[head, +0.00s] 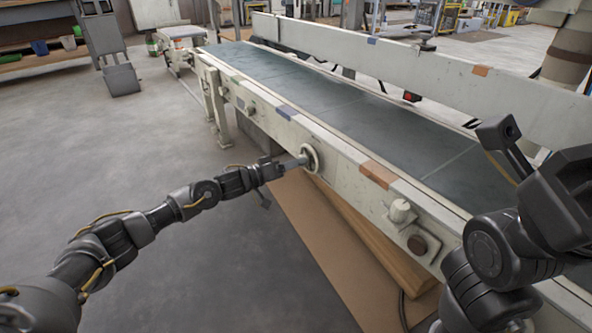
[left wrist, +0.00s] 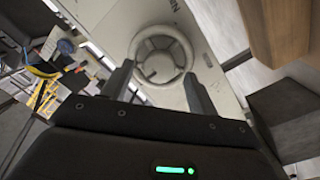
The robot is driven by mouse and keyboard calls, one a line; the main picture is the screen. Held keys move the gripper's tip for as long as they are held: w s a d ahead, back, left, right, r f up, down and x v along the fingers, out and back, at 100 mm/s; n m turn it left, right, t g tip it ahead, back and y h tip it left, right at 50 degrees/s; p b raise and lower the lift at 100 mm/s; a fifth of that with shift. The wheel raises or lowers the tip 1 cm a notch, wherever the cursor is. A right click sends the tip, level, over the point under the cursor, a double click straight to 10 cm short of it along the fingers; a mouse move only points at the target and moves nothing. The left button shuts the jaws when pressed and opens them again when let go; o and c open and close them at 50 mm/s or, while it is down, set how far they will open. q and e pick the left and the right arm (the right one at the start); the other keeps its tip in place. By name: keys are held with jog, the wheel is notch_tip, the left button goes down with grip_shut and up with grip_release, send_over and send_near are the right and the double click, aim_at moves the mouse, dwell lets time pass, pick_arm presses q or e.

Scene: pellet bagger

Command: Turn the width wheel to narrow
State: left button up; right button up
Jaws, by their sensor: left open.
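The width wheel is a pale handwheel (head: 314,155) on the near side rail of the conveyor. In the left wrist view the wheel (left wrist: 160,62) faces me, with a round rim, spokes and a hub. My left gripper (head: 301,161) reaches it from the left in the head view. Its two fingers are apart, one toward each side of the wheel's lower part in the left wrist view. I cannot tell whether they touch the rim. Part of my right arm shows at the right edge of the head view; its fingers do not show.
The long conveyor belt (head: 335,100) runs from the back left to the front right. A pale knob (head: 400,211) and a dark round knob (head: 418,244) sit on the rail right of the wheel. Brown boards (head: 330,235) lie below.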

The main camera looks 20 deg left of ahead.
pick_arm(q)
jog(key=shift+w+d, duration=0.45)
